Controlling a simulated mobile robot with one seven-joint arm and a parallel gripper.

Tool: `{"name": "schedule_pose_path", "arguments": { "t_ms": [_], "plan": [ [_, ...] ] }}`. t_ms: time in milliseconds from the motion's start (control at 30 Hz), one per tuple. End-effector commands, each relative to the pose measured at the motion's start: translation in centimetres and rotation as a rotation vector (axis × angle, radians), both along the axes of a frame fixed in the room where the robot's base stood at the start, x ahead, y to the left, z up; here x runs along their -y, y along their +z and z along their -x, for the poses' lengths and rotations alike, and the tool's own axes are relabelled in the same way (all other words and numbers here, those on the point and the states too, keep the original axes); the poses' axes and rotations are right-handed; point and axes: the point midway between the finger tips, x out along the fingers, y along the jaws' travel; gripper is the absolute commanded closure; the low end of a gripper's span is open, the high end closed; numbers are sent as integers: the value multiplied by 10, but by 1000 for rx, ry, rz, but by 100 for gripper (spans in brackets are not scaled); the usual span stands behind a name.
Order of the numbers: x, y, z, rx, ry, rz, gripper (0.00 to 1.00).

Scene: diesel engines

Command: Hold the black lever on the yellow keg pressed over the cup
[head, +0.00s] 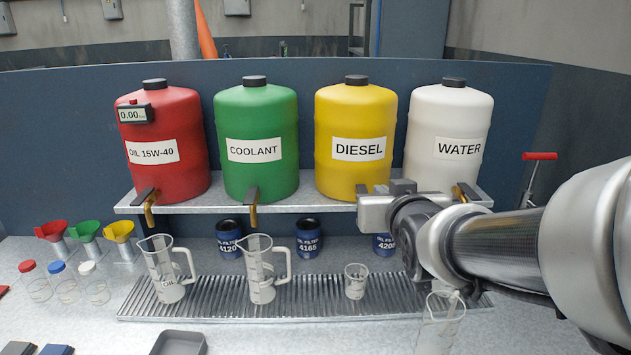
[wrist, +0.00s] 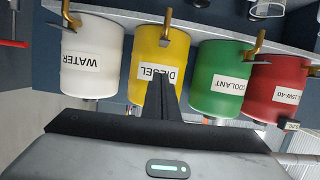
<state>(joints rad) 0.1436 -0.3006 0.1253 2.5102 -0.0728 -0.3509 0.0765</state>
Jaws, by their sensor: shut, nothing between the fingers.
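The yellow keg (head: 356,115), labelled DIESEL, stands on the metal shelf. Its small dark lever (head: 362,189) shows at the shelf's front edge, just above my gripper (head: 372,212), which hides the tap below it. In the wrist view the yellow keg (wrist: 148,90) appears upside down, with its brass tap and dark lever (wrist: 168,22) near the top. My gripper (wrist: 160,88) is shut and empty there, its dark fingers together in front of the DIESEL label. I cannot tell whether it touches the lever. The clear cup (head: 355,283) stands upright on the ribbed drip tray, below the yellow keg's tap.
Red (head: 165,120), green (head: 256,110) and white (head: 447,115) kegs share the shelf (head: 300,195). Two jugs (head: 165,270) (head: 261,272) stand left of the cup. Oil filters (head: 308,238) stand behind the drip tray (head: 215,302). My arm covers the right side.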

Motion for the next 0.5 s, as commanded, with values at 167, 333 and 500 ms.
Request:
{"name": "schedule_pose_path", "arguments": {
  "t_ms": [167, 333, 500],
  "plan": [
    [0, 0, -7, 43, 2, -21, 100],
    [-1, 0, -8, 48, 2, -23, 100],
    [-1, 0, -8, 47, 3, -22, 100]
  ]
}}
